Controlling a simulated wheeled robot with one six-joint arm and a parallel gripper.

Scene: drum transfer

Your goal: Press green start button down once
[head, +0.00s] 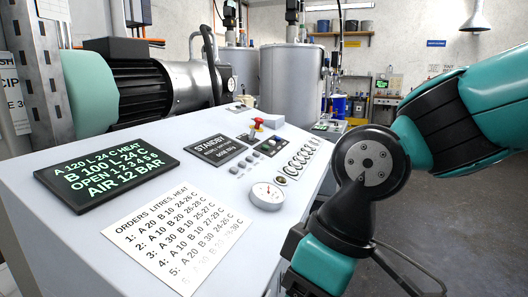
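The grey control console (110,215) fills the left and middle of the head view. A small dark button plate (270,147) sits on its top toward the back right; its buttons are too small for me to tell a green one. A dark screen (217,149) beside it reads STANDBY. My arm comes in from the right and bends down past the console's right edge. My gripper is out of the picture, below the frame, so its fingers and what they touch are hidden.
A black display (107,177) and an orders sheet (175,232) lie on the left. Open floor (440,200) shows at right.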

